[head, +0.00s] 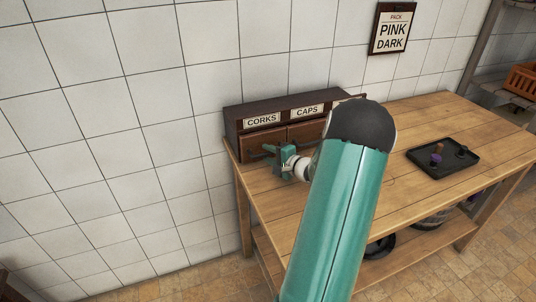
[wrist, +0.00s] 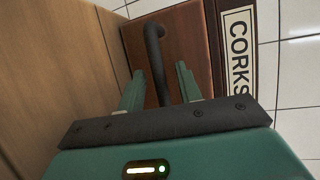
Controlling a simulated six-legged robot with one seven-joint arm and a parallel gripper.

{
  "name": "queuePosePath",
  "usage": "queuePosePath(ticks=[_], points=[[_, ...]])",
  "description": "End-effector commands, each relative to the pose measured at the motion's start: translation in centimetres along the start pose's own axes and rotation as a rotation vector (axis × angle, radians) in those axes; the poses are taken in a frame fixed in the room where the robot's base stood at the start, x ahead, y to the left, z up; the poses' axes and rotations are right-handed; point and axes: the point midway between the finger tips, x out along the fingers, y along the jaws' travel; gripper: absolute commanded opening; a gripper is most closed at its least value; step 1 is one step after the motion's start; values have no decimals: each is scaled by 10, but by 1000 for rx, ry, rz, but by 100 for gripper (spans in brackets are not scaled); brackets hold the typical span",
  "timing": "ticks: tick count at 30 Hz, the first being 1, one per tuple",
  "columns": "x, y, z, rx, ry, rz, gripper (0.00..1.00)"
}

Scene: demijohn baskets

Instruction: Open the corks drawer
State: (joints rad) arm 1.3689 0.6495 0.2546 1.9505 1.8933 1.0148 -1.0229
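The corks drawer (head: 258,143) is the left drawer of a dark wooden cabinet (head: 240,115) on the workbench, under the CORKS label (head: 262,120). In the head view its front looks flush with the cabinet. In the wrist view its brown front (wrist: 188,38) fills the upper middle, with a dark bar handle (wrist: 153,50). My gripper (head: 270,153) is at the drawer front. In the wrist view my gripper (wrist: 160,82) is open, one finger on each side of the handle, with gaps between. The handle's lower end is hidden behind the gripper body.
The caps drawer (head: 303,133) is to the right, partly hidden by my arm. A black tray (head: 430,166) with small items stands on the wooden workbench (head: 400,196) farther right. A tiled wall (head: 190,50) is behind.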

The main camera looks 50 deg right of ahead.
Motion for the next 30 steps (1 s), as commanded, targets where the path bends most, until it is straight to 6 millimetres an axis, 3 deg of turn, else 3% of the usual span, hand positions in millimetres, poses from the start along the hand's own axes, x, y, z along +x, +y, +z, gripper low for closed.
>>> queuePosePath(ticks=[11,17,25,30], points=[[9,0,0,1,1,1,35],[8,0,0,1,1,1,0],[3,2,2,1,1,2,0],[-28,8,15,-1,1,5,0]])
